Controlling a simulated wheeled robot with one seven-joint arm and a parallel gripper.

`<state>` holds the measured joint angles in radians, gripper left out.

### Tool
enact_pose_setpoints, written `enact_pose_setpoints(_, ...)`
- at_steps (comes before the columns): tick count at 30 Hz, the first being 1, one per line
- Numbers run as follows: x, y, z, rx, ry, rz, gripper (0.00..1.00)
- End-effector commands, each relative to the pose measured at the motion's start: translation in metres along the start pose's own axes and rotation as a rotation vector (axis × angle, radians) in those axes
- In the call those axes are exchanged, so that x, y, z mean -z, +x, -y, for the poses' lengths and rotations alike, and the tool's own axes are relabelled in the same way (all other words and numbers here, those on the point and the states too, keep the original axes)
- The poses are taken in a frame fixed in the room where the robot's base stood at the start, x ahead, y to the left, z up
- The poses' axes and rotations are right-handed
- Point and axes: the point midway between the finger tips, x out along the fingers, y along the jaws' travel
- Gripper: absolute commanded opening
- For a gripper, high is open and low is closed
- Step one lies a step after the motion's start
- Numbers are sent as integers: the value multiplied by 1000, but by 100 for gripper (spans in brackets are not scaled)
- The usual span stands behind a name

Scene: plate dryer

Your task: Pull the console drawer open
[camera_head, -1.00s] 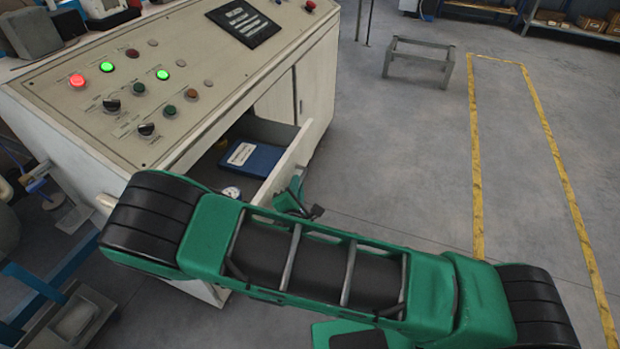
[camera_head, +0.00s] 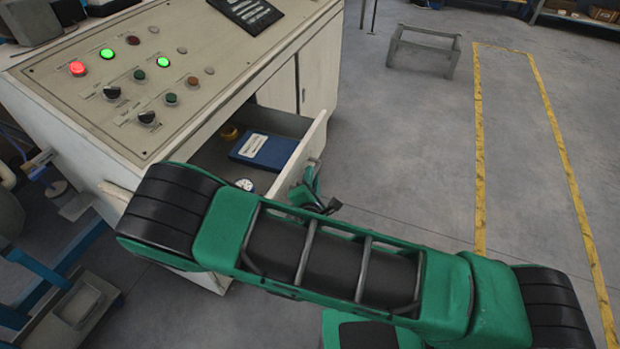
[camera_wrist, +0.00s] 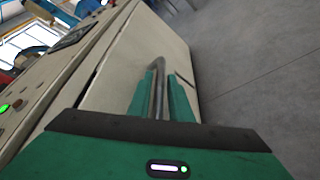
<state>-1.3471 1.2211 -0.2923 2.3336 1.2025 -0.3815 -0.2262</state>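The console (camera_head: 170,85) is a beige cabinet with a sloped button panel. Its drawer (camera_head: 306,155) is pulled well out, and a blue book or box (camera_head: 266,151), a white round gauge (camera_head: 245,185) and a yellowish round item (camera_head: 229,132) show inside. In the head view my green gripper (camera_head: 314,196) is at the outer face of the drawer front, partly hidden by my arm. In the wrist view my gripper's green fingers (camera_wrist: 165,97) stand on either side of the metal bar handle (camera_wrist: 157,85), close against it.
My arm crosses in front of the console and hides the drawer's near side. A grey metal stand (camera_head: 423,52) is on the floor behind. The floor with yellow lines (camera_head: 479,150) to the right is clear. A blue-framed cart (camera_head: 70,300) is at lower left.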

Motion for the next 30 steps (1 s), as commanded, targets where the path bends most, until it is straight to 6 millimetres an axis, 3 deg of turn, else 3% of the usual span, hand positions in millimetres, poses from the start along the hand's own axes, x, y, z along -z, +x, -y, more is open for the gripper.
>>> enact_pose_setpoints(8,2,-8,-1,-1,0,-4,18)
enact_pose_setpoints(21,2,-83,0,-1,-1,-6,18)
enact_pose_setpoints(30,1,-106,0,1,0,-1,18)
